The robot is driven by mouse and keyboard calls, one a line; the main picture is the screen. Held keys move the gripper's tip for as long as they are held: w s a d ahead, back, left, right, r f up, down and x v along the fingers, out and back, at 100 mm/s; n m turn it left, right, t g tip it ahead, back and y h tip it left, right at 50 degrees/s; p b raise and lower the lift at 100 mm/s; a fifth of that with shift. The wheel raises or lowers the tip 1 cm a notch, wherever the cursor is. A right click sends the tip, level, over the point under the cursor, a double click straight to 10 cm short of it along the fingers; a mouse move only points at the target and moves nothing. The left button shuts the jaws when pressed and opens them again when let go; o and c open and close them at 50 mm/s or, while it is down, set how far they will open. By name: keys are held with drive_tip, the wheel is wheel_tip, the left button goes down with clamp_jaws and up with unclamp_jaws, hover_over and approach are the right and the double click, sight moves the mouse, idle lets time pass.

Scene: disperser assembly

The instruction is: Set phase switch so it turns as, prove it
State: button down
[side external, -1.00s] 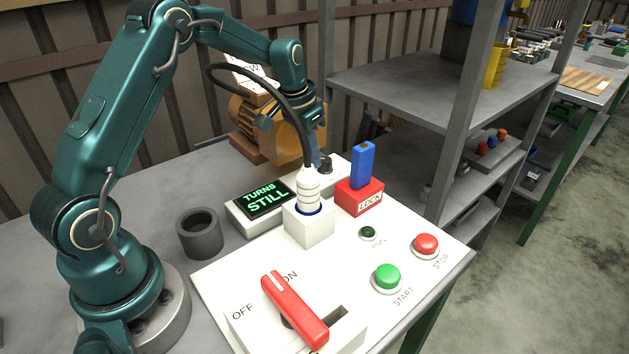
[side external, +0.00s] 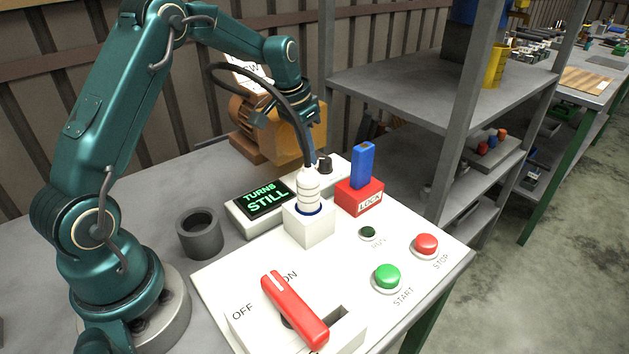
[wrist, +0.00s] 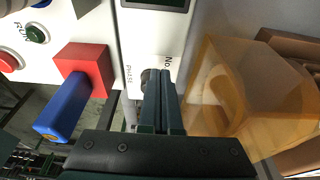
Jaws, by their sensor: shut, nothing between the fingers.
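The phase switch is a small dark knob (side external: 324,164) on a white box behind the display. In the wrist view the knob (wrist: 148,76) sits beside the word PHASE, partly covered by my fingers. My gripper (wrist: 160,72) is shut and empty, its tips over or beside the knob; I cannot tell whether they touch it. In the side view the cable partly hides the gripper. The display (side external: 267,199) reads "TURNS STILL" in green. The orange motor (side external: 250,125) stands behind, with a translucent guard (wrist: 232,88) and a partly hidden white sign.
A white plug (side external: 309,186) with a black cable stands in its socket. A blue key (side external: 362,165) stands in the red LOCK block (side external: 361,197). Green START (side external: 387,276), red STOP (side external: 426,243), a dark lamp (side external: 367,233) and a red lever (side external: 294,310) are nearer. A grey cup (side external: 200,234) is left.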

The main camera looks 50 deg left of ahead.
drive_tip(key=shift+w+v, duration=0.2)
drive_tip(key=shift+v, duration=0.7)
drive_tip(key=shift+w+v, duration=0.25)
drive_tip(key=shift+v, duration=0.65)
drive_tip(key=shift+w+v, duration=0.2)
drive_tip(key=shift+v, duration=0.7)
drive_tip(key=shift+r, duration=0.2)
drive_tip(key=shift+w+d+f, duration=0.1)
drive_tip(key=shift+d+f, duration=0.3)
drive_tip(key=shift+f, duration=0.6)
drive_tip(key=shift+w+d+f, duration=0.1)
drive_tip(key=shift+d+f, duration=0.3)
drive_tip(key=shift+f, duration=0.65)
drive_tip(key=shift+d+f, duration=0.4)
drive_tip(key=shift+f, duration=0.6)
drive_tip(key=shift+w+a, duration=0.1)
drive_tip(key=shift+w, duration=0.15)
drive_tip(key=shift+s+a, duration=0.1)
drive_tip(key=shift+a, duration=0.65)
drive_tip(key=shift+a+r, duration=0.1)
drive_tip(key=shift+a, duration=0.2)
